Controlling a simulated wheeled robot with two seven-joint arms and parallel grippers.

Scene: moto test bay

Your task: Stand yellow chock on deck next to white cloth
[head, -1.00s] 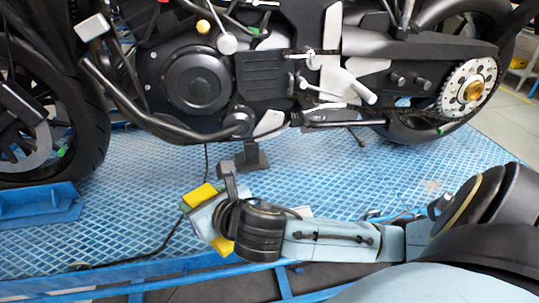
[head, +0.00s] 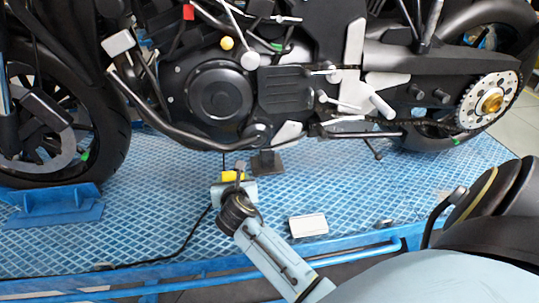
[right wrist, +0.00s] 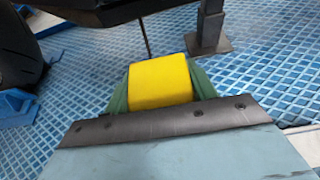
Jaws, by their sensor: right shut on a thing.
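The yellow chock (head: 233,176) is in my right gripper (head: 235,182), over the blue deck (head: 150,220) just in front of the motorcycle's stand foot. In the right wrist view, the chock (right wrist: 160,82) sits between the green fingers of the gripper (right wrist: 158,92), which is shut on it. My gripper hides its lower part, so I cannot tell whether it touches the deck. The white cloth (head: 308,225) lies flat on the deck, to the right of the gripper and nearer to me, apart from the chock. My left gripper is not in view.
The motorcycle (head: 220,92) fills the back, with its dark stand foot (head: 267,164) close behind the chock. A blue wheel block (head: 55,205) is at left. A black cable (head: 185,240) crosses the deck.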

